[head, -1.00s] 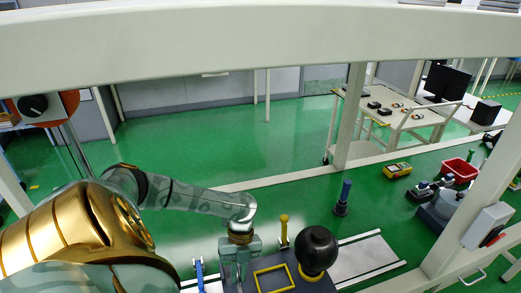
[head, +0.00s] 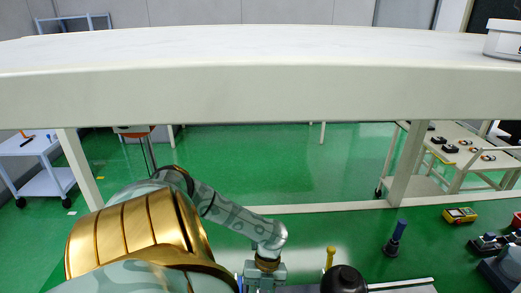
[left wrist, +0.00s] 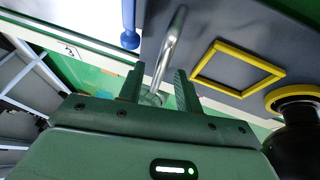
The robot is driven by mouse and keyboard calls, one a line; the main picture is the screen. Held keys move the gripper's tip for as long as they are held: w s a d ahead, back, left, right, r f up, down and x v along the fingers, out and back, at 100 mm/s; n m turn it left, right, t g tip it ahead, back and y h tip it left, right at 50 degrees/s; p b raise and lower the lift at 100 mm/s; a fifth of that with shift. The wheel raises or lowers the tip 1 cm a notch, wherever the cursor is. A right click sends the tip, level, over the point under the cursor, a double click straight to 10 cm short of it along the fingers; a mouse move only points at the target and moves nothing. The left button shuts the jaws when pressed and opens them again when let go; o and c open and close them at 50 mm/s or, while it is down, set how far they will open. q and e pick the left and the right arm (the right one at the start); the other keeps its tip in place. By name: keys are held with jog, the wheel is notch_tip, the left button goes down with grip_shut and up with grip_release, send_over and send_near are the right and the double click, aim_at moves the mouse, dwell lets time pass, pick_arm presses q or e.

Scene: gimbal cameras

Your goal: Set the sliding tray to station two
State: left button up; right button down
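The sliding tray (left wrist: 225,22) is a dark grey plate with a raised yellow square outline (left wrist: 205,62) and a metal bar handle (left wrist: 173,40). My left gripper (left wrist: 158,85) is open, with its two fingers apart on either side of the handle's near end; I cannot tell whether they touch it. In the head view the left gripper (head: 265,274) points down at the bottom edge, and the tray is mostly cut off. A yellow peg (head: 330,258) and a blue peg (left wrist: 129,22) stand near the tray. My right gripper is not in view.
A black ball-topped object (head: 343,280) stands right of the left gripper. A thick white beam (head: 250,95) crosses above. A pale rail (head: 405,286) runs to the right.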

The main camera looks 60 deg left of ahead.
pick_arm(q)
jog(key=v, duration=0.7)
jog(key=shift+r+p, duration=0.25)
jog(key=shift+p, duration=0.15)
dwell(0.3)
